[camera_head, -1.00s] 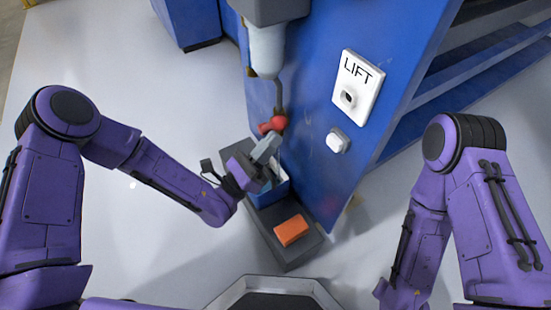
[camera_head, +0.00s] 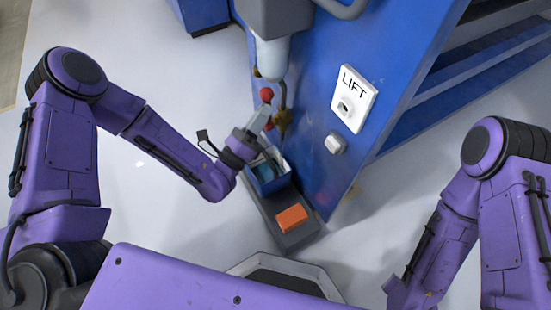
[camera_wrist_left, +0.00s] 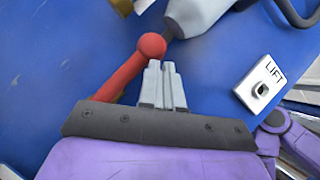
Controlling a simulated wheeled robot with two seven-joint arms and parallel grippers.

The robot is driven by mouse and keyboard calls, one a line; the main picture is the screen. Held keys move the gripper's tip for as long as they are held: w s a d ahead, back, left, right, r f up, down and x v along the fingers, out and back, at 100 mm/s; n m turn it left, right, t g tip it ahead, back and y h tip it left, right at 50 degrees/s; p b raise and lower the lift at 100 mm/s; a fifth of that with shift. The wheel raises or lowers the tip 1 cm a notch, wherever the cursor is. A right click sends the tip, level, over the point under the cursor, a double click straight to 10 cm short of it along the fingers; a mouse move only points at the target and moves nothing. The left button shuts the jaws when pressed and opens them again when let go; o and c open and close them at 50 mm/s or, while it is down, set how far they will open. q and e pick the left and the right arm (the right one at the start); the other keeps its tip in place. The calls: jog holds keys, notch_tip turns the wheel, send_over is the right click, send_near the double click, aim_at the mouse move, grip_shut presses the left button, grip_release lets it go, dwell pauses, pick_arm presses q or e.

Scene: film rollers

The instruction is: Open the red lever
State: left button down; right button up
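The red lever (camera_head: 268,125) is on a brass valve (camera_head: 284,119) under a grey-white nozzle at the blue machine's face. Its round red knob (camera_head: 267,93) is up and left of the valve. In the left wrist view, the lever (camera_wrist_left: 122,77) slants from lower left up to the knob (camera_wrist_left: 152,45). My left gripper (camera_head: 264,112) is beside the lever, fingers pressed together with nothing between them. In the left wrist view the fingertips (camera_wrist_left: 162,66) are just below and right of the knob; contact is unclear. My right gripper is out of view below the right arm.
A blue open box (camera_head: 270,183) and an orange block (camera_head: 292,217) rest on a dark grey platform (camera_head: 306,232) below the valve. A white LIFT panel (camera_head: 354,99) and a small white button (camera_head: 335,143) are on the machine. Pale floor is clear at left.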

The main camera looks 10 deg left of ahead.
pick_arm(q)
jog(key=shift+w+r, duration=0.2)
jog(key=shift+r, duration=0.15)
jog(key=s+a+f+b, duration=0.1)
jog(key=s+f+b, duration=0.2)
jog(key=s, duration=0.9)
notch_tip(320, 180, down, 3)
jog(key=shift+s+a+r, duration=0.1)
jog(key=shift+s+a, duration=0.05)
